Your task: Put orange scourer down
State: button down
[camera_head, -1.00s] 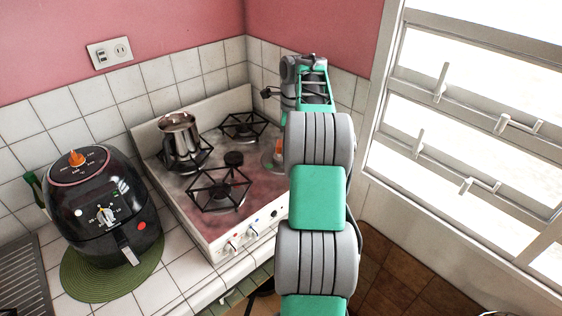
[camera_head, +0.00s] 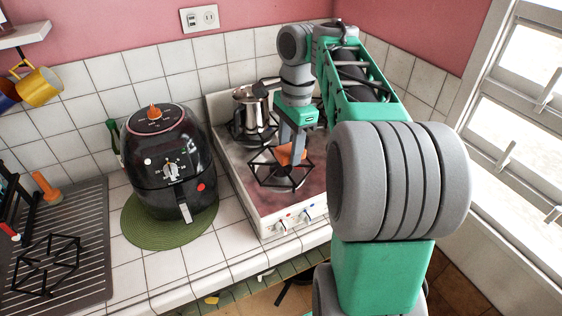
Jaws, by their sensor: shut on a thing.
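The orange scourer (camera_head: 287,154) is held between the fingers of my gripper (camera_head: 292,150), which is shut on it and points down. Both are over the front burner grate (camera_head: 279,174) of the stove. I cannot tell whether the scourer touches the grate. The fingers hide part of the scourer.
A metal pot (camera_head: 252,112) stands on the stove (camera_head: 258,204) behind and left of my gripper. A black air fryer (camera_head: 165,160) stands on a green round mat (camera_head: 140,228) to the left. A ridged grey drainer (camera_head: 88,250) holds a spare grate. Bare tiled counter lies in front.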

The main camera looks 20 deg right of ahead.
jog(key=w+d+f+b, duration=0.1)
jog(key=w+f, duration=0.2)
jog(key=w+f+b, duration=0.1)
jog(key=w+f, duration=0.2)
jog(key=w, duration=0.1)
jog(key=w+d+f+b, duration=0.1)
jog(key=w+f, duration=0.2)
jog(key=w, duration=0.1)
jog(key=shift+d, duration=0.3)
notch_tip(320, 180, down, 3)
jog(key=b, duration=0.4)
jog(key=shift+w+f, duration=0.15)
jog(key=shift+f, duration=0.45)
jog(key=c, duration=0.8)
grip_release()
jog(key=shift+s+f, duration=0.1)
jog(key=shift+s, duration=0.15)
